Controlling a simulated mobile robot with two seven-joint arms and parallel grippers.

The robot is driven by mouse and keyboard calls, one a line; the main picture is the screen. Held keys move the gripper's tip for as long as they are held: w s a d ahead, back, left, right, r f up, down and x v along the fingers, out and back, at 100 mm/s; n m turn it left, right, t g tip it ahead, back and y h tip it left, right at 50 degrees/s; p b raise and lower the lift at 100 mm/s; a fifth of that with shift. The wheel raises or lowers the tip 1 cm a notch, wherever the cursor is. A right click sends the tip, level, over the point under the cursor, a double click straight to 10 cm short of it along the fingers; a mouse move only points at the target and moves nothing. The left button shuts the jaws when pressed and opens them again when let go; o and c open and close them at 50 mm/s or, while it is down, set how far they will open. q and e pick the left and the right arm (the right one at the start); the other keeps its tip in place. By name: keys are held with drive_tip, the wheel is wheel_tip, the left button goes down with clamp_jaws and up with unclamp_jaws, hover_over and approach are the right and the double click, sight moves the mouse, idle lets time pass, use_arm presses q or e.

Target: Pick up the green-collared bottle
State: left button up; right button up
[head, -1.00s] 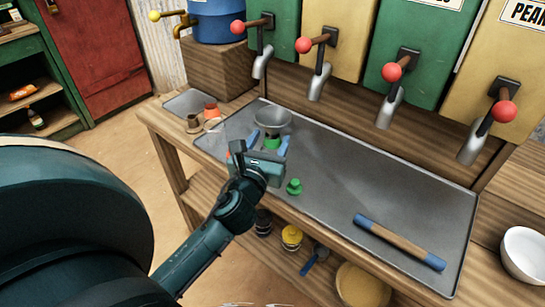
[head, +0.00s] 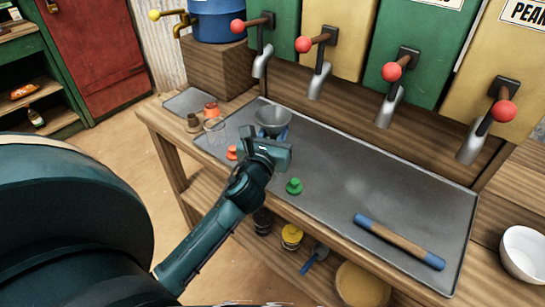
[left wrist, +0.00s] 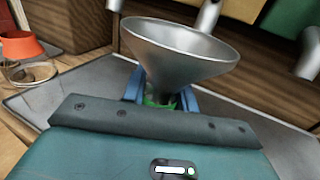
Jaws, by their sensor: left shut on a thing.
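A metal funnel (head: 272,118) sits above the green-collared bottle at the far left of the grey tray (head: 335,185). In the left wrist view the funnel (left wrist: 180,48) stands over the bottle's green collar (left wrist: 158,102). My left gripper (head: 272,136) has its blue fingers on both sides of the collar and is shut on the bottle. In the left wrist view the gripper (left wrist: 160,98) covers most of the bottle below the collar. I cannot tell whether the bottle touches the tray. My right gripper is not in view.
A green cap-like piece (head: 294,187) and an orange one (head: 232,153) lie on the tray. A blue-ended roller (head: 399,242) lies right. Taps with red knobs (head: 392,72) overhang the back. A white bowl (head: 525,254) stands far right.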

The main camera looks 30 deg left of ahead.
use_arm(q)
clamp_jaws()
